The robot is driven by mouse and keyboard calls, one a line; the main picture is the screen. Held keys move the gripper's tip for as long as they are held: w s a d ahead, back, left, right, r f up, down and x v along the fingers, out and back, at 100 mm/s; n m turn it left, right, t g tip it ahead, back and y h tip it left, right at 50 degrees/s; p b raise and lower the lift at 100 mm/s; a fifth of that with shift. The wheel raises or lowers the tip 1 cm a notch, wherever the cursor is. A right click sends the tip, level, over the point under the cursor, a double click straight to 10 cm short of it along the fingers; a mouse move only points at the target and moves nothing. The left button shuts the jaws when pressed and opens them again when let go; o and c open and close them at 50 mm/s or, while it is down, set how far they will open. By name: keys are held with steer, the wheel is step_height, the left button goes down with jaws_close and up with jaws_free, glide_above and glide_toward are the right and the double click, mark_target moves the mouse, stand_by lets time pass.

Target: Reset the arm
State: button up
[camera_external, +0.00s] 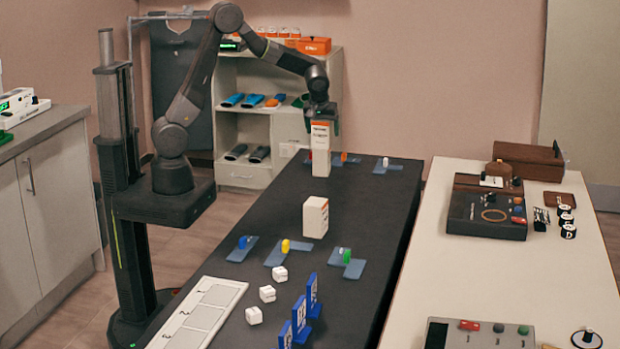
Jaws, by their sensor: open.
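My arm (205,70) reaches from its column on the left up and over the dark table (225,305). My gripper (321,115) points down above the far part of the table. It is open, with its fingers at the top of a tall white box with an orange band (320,158). The box is upright and appears to stand on the table. Whether the fingers touch it cannot be told from this view.
A shorter white box (315,217) stands mid-table. Nearer are coloured pieces on blue mats (280,252), white cubes (267,293), blue stands (300,320) and a numbered white tray (200,316). A white table (480,282) with devices is on the right, shelves (245,130) behind.

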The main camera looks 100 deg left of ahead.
step_height(320, 180, up, 11)
steer(key=shift+f+b, duration=0.1)
steer(key=shift+b, duration=0.45)
steer(key=w+d+f+m+t+h, duration=0.1)
steer(key=w+d+f+m, duration=0.25)
steer(key=w+d, duration=0.6)
steer(key=w+d+f+m+t+h, duration=0.15)
steer(key=w+d+m, duration=0.4)
steer(key=d, duration=0.65)
steer(key=w+d+f+m+t, duration=0.1)
steer(key=w+d+f+m, duration=0.25)
steer(key=w+d, duration=0.6)
steer(key=d+f+m+h+p, duration=0.15)
steer(key=d+m, duration=0.25)
steer(key=d, duration=1.2)
steer(key=shift+t, duration=0.45)
step_height(320, 180, down, 8)
steer(key=shift+w+a+f+p, duration=0.1)
steer(key=shift+p, duration=0.25)
